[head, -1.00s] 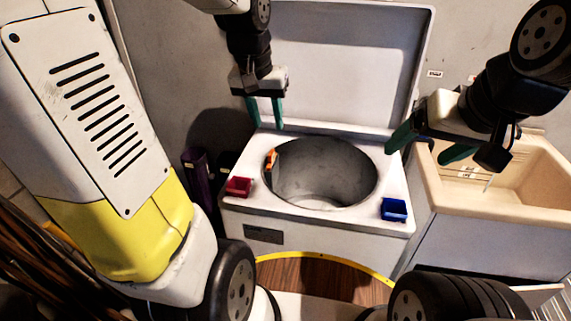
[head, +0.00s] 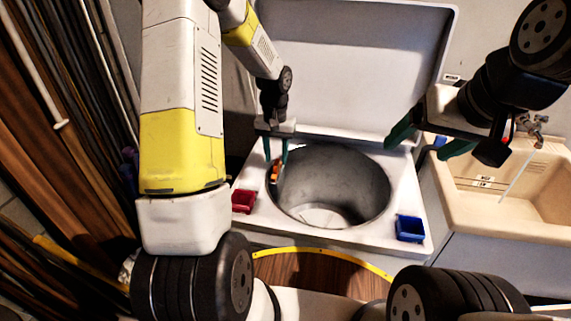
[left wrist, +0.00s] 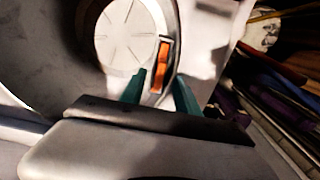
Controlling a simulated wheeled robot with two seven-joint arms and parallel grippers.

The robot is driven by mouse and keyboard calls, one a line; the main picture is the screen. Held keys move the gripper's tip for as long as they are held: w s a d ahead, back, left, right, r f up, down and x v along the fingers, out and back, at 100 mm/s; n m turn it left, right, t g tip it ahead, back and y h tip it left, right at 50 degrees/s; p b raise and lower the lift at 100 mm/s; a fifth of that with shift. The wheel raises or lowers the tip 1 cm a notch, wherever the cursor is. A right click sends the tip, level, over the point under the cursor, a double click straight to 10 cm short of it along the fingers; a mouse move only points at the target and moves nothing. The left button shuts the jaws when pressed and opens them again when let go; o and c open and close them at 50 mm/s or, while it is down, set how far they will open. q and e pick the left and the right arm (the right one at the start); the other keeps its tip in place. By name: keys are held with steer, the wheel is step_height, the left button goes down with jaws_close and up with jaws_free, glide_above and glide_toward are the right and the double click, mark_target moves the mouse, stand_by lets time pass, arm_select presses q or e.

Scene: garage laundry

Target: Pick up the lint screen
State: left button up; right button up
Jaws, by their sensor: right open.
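The lint screen, a small orange piece (head: 275,172), sits upright at the left inner edge of the drum opening. In the left wrist view the orange piece (left wrist: 160,66) shows between and slightly beyond my fingertips, with a gap on each side. My left gripper (head: 275,158) points down just above it, open and empty; its green fingers also show in the left wrist view (left wrist: 159,88). My right gripper (head: 430,142) is open and empty, above the right rear of the washer.
The white top-loading washer (head: 335,236) has its lid (head: 350,70) raised behind the drum (head: 345,185). A red bin (head: 243,201) sits at its front left, a blue bin (head: 410,228) at its front right. A beige sink (head: 500,205) stands to the right.

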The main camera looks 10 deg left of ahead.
mark_target(277, 162)
arm_select(q)
steer(key=shift+s+f, duration=0.1)
steer(key=shift+f, duration=1.4)
jaws_close()
